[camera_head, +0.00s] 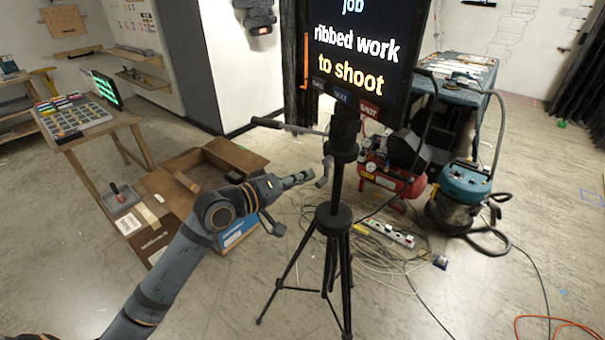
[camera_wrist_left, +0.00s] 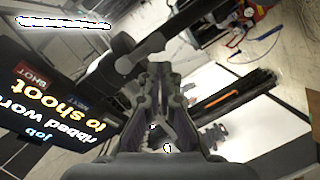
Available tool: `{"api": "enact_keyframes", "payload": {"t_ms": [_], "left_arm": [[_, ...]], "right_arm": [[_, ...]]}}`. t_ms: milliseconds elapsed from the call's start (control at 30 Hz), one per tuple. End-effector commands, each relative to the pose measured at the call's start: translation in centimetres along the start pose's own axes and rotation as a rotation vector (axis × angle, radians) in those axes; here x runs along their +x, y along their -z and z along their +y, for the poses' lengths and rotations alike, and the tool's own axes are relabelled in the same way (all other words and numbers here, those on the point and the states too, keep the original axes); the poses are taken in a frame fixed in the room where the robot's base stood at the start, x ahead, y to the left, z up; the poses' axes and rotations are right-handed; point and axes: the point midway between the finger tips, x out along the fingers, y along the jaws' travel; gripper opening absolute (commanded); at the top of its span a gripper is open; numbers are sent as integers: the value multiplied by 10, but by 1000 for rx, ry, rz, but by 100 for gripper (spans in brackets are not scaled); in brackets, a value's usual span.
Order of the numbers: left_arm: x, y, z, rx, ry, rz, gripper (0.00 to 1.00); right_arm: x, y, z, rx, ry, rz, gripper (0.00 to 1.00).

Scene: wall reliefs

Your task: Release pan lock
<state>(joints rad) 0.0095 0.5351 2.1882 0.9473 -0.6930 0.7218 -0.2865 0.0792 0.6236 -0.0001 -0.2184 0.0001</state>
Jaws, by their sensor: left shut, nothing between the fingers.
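A black tripod (camera_head: 337,222) carries a dark screen (camera_head: 360,45) with lit text. Its head (camera_head: 341,148) has a long pan handle (camera_head: 285,126) pointing left and a small grey lever (camera_head: 325,171) low on its left side, perhaps the pan lock. My left gripper (camera_head: 308,176) is shut and empty. Its tips are just left of this lever; I cannot tell whether they touch it. In the left wrist view my gripper (camera_wrist_left: 159,66) points towards dark tripod parts (camera_wrist_left: 112,62), and the screen (camera_wrist_left: 50,115) shows tilted at left. My right gripper is not in view.
An open cardboard box (camera_head: 205,165) stands behind my left arm. A red compressor (camera_head: 392,180) and a teal vacuum (camera_head: 464,190) stand right of the tripod. Cables and a power strip (camera_head: 390,234) lie by its legs. The front floor is mostly clear.

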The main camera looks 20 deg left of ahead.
Motion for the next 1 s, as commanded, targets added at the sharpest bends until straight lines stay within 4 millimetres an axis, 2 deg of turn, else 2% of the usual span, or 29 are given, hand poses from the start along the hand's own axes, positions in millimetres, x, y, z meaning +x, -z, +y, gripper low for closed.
{"api": "enact_keyframes", "payload": {"t_ms": [133, 267, 600, 1000], "left_arm": [[-1, -4, -2, 0, -1, -2, 0], [-1, -4, -2, 0, -1, -3, 0], [0, -5, -1, -20, -6, -3, 0], [2, -9, -2, -134, -34, -3, 0]], "right_arm": [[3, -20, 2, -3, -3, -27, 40], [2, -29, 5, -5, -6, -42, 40], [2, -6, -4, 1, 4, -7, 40], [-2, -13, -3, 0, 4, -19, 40]]}}
